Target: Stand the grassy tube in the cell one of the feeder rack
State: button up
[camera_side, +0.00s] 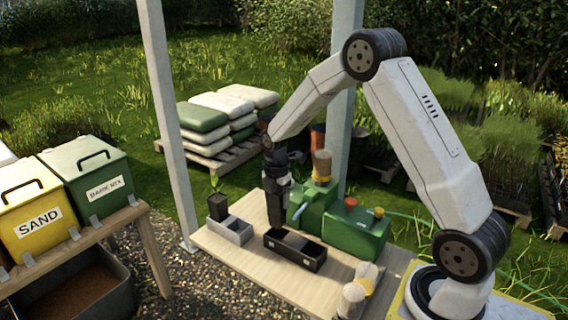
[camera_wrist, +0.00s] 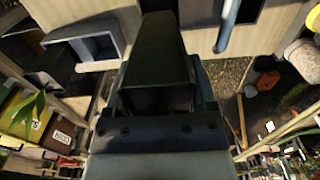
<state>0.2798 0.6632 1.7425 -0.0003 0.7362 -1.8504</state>
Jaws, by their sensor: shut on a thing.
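My gripper (camera_side: 276,184) is shut on a dark tapered tube (camera_side: 278,210). The tube hangs roughly upright, beside the black rack and in front of the green machine. It also fills the middle of the wrist view (camera_wrist: 160,50); its top and any plant in it are hidden. A low grey rack (camera_side: 240,238) stands left of the tube and shows in the wrist view (camera_wrist: 103,42). A black rack (camera_side: 286,258) stands to its right, with open compartments. I cannot tell which is the feeder rack.
A green machine (camera_side: 345,238) stands close right of my gripper. Yellow and green bins (camera_side: 95,170) are at left, and a post (camera_side: 166,110) rises behind. The wooden board (camera_side: 235,260) is bare in front of the racks.

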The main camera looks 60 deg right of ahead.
aim_at(278, 218)
jog(key=shift+f, duration=0.4)
jog(key=shift+f, duration=3.15)
jog(key=shift+f, duration=0.25)
jog(key=o, duration=1.3)
jog(key=shift+r, duration=3.95)
